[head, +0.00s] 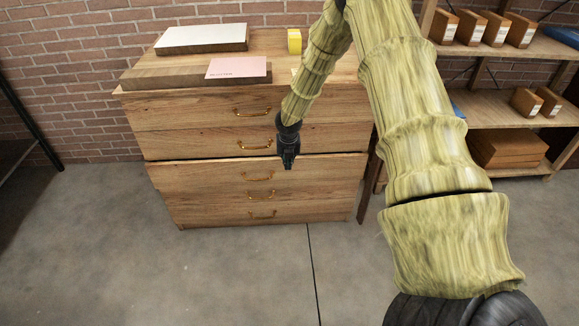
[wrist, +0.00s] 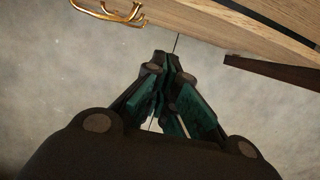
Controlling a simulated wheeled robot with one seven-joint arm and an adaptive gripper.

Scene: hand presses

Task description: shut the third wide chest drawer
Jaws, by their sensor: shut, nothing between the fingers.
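The wide wooden chest (head: 200,115) stands against the brick wall, with several drawers stacked one above another, each with a brass handle. The third drawer (head: 205,177) from the top has a dark line along its upper edge and appears to stand out slightly from the drawers above. My gripper (head: 288,164) is shut and empty, pointing down in front of the chest, right of the handles. In the wrist view my gripper (wrist: 166,62) has its fingers together over the floor, apart from the wooden front (wrist: 205,25) and a brass handle (wrist: 108,10). Contact is unclear in the head view.
On the chest lie a white-topped board (head: 203,36), a pink sheet (head: 237,68) and a yellow block (head: 294,41). A shelf unit (head: 500,110) with brown boxes stands close on the right. Floor (head: 240,270) in front is clear.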

